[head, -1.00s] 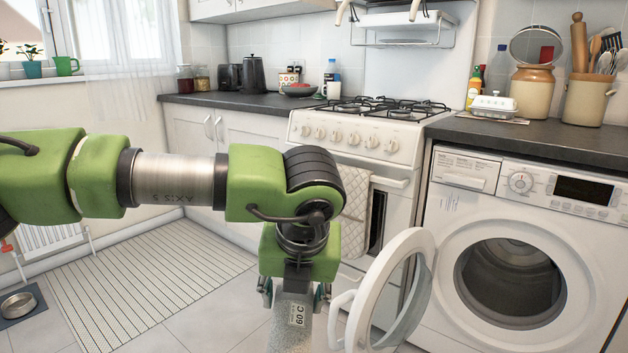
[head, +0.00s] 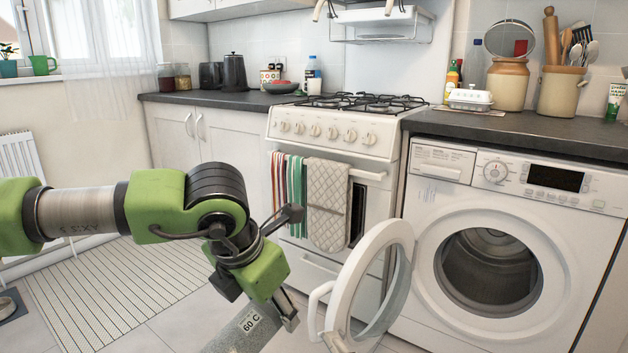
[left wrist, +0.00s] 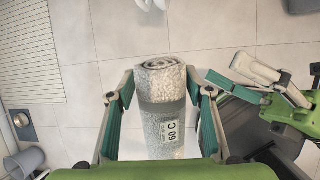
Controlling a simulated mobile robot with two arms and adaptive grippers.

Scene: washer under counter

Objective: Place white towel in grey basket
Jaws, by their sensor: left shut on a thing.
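The white towel is a rolled, fluffy cylinder with a "60 C" label, seen in the left wrist view (left wrist: 163,105). It also shows at the bottom of the head view (head: 236,333), tilted and partly cut off. My left gripper (left wrist: 163,92) is shut on the towel, one finger on each side. In the head view the left gripper (head: 285,312) is left of the open washer door. My right gripper (left wrist: 226,70) shows at the right of the left wrist view, its fingers apart.
The washer (head: 490,265) stands at the right with its round door (head: 368,285) swung open toward the left gripper. A striped mat (head: 120,295) and a metal bowl (left wrist: 22,119) lie on the floor at left.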

